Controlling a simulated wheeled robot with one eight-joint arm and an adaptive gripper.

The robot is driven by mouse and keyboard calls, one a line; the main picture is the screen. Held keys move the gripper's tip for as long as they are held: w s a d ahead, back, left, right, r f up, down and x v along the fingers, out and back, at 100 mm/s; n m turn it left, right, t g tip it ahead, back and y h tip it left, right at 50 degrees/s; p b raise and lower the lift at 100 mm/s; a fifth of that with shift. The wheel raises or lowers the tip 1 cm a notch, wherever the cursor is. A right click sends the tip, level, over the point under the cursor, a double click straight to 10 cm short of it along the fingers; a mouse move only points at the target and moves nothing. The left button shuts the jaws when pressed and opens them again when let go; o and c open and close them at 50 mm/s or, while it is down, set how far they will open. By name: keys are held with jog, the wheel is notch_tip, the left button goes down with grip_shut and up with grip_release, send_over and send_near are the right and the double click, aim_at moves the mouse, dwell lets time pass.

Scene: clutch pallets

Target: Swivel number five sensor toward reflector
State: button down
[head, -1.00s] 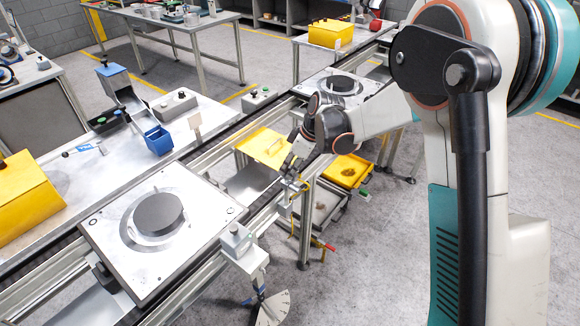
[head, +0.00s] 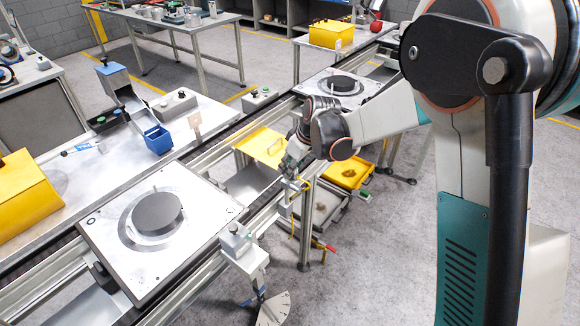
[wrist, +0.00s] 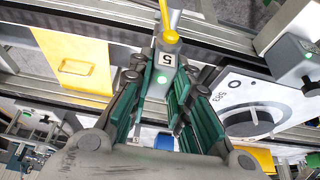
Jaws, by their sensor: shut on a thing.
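The number five sensor (wrist: 167,59) is a small grey housing with a "5" label and a lit green lamp, between my gripper's fingers in the wrist view. My gripper (wrist: 160,82) is shut on it, with green-padded fingers on both sides. In the head view my gripper (head: 291,166) reaches down to the sensor's post at the conveyor rail, and the fingers hide most of the housing. A yellow rod with a rounded end (wrist: 168,36) shows just beyond the label. I cannot pick out the reflector with certainty.
A similar grey unit (head: 236,241) stands on the near rail above a white angle scale (head: 270,309). Pallets with round dark discs sit on the conveyor, one near (head: 100,232) and one farther back (head: 316,85). Yellow bins (head: 349,171) are below the rail.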

jog(key=c, duration=1.5)
grip_release()
jog(key=v, duration=1.2)
jog(key=s+d+r+m+t+h+b, duration=0.1)
jog(key=s+d+r+m+b, duration=0.15)
jog(key=s+d, duration=0.35)
jog(key=s+d+r+m+t+h+b, duration=0.1)
jog(key=s+d+m, duration=0.2)
jog(key=s, duration=0.5)
jog(key=s+d+f+m+b, duration=0.1)
jog(key=s+d, duration=0.1)
jog(key=s, duration=0.2)
jog(key=s+d+f+m+t+h+b, duration=0.1)
jog(key=s+d+f+m, duration=0.1)
jog(key=s, duration=0.3)
jog(key=s+d+f+m+t+b, duration=0.1)
jog(key=s+d+f+m, duration=0.1)
jog(key=s, duration=0.3)
jog(key=shift+d+f+h, duration=0.1)
jog(key=shift+d+h, duration=0.2)
jog(key=shift+d, duration=0.3)
